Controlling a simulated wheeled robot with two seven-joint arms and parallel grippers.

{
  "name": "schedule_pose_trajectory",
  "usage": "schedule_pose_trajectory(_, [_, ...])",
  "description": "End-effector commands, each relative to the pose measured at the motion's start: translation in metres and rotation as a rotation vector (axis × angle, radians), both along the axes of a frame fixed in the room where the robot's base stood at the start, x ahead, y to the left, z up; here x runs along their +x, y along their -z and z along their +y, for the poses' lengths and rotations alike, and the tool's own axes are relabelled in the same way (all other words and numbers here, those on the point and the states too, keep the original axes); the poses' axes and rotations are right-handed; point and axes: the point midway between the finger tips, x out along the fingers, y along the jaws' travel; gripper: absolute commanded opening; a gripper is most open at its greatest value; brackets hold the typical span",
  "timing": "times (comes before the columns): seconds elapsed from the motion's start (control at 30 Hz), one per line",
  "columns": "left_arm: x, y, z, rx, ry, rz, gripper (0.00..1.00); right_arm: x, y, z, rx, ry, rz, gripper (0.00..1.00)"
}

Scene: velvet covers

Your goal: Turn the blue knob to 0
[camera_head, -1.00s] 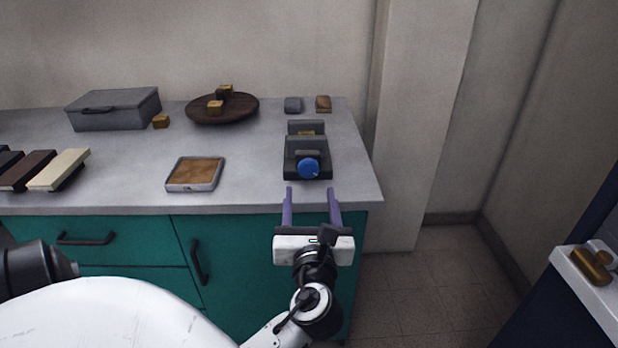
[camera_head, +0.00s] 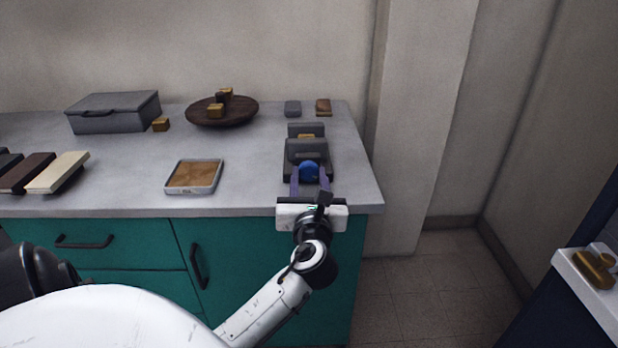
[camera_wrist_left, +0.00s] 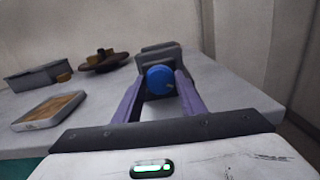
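The blue knob (camera_head: 309,171) sits on the front of a dark grey device (camera_head: 306,150) near the counter's right end. It also shows in the left wrist view (camera_wrist_left: 160,79). My left gripper (camera_head: 310,181) reaches in from the front, its two purple fingers on the left and right sides of the knob. No clear gap shows between fingers and knob, and the gripper looks shut on it. In the left wrist view the fingertips (camera_wrist_left: 161,82) flank the knob. No dial marking or number can be read. My right gripper is not in view.
A framed tray (camera_head: 194,189) lies left of the device on the grey counter (camera_head: 250,155). A round wooden board (camera_head: 240,113) with small blocks and a grey case (camera_head: 115,112) stand behind. Two small blocks (camera_head: 293,108) (camera_head: 323,107) lie behind the device.

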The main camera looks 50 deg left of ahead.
Motion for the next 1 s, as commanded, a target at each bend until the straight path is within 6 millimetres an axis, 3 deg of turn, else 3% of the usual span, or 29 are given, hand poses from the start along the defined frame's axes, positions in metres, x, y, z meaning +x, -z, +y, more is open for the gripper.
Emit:
schedule_pose_trajectory(0.03, [-0.0001, 0.0000, -0.0001, 0.000, 0.000, 0.000, 0.25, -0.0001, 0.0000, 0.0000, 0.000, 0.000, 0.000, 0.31])
schedule_pose_trajectory(0.1, [-0.0001, 0.0000, -0.0002, 0.000, 0.000, 0.000, 0.15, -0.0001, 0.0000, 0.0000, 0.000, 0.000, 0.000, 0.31])
schedule_pose_trajectory(0.7, [-0.0003, -0.0004, -0.0002, -0.089, 0.000, -0.101, 0.15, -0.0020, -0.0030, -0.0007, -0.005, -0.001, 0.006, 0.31])
schedule_pose_trajectory(0.73, [-0.0003, -0.0005, -0.0002, -0.089, 0.000, -0.101, 0.42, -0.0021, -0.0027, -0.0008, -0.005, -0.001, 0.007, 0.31])
schedule_pose_trajectory(0.8, [-0.0003, -0.0004, -0.0002, -0.089, 0.000, -0.101, 0.54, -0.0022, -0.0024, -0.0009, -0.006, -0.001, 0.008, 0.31])
schedule_pose_trajectory(1.0, [-0.0003, -0.0003, -0.0001, -0.088, 0.000, -0.100, 0.56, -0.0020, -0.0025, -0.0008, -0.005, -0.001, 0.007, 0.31])
